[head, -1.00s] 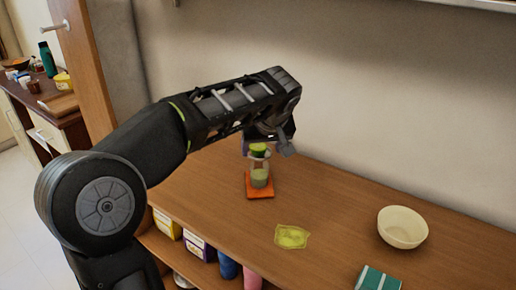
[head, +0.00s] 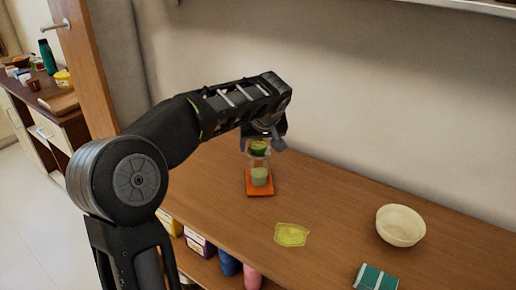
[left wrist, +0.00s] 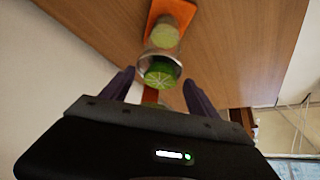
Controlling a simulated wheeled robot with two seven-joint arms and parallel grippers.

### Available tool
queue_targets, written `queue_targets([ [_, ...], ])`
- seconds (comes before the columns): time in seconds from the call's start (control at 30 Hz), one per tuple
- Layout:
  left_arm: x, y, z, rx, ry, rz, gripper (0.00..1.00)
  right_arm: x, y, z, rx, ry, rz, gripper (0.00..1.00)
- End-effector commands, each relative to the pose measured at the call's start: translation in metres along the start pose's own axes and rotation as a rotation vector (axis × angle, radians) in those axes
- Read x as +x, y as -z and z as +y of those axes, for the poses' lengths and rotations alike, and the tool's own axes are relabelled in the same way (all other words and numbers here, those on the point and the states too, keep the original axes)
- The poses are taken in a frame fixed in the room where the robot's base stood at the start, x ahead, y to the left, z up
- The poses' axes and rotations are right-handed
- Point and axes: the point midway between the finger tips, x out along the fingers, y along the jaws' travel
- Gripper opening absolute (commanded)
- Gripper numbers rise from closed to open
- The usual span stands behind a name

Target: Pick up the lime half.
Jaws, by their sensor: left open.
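The lime half (head: 258,147), with green rind, sits at the top rim of a small clear glass (head: 260,176) holding pale green liquid. The glass stands on an orange coaster (head: 259,190) on the wooden counter. In the left wrist view the cut face of the lime half (left wrist: 161,75) shows in line with the gap between the fingers. My left gripper (left wrist: 159,77) is open, with one finger on each side of the lime half in that picture. I cannot tell whether they touch it. In the head view the fingers are mostly hidden. My right gripper is out of view.
A yellow-green flat item (head: 291,234), a cream bowl (head: 400,225) and a teal box (head: 376,277) lie to the right on the counter (head: 335,205). The wall (head: 350,90) is close behind. Boxes and cups fill the shelf below.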

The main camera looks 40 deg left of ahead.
Motion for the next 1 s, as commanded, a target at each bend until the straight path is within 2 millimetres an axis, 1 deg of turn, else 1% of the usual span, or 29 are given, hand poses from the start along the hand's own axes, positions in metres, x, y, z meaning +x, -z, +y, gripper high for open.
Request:
queue_targets([
  [0.3,0.0020,-0.0027,-0.0006,0.002,0.004,-0.007,0.70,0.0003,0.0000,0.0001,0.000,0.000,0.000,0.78],
  [0.33,0.0020,-0.0028,-0.0006,0.002,0.004,-0.007,0.68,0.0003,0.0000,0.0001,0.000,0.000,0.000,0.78],
  [1.0,0.0026,-0.0037,0.0005,0.002,0.001,-0.009,0.13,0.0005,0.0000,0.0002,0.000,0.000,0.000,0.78],
])
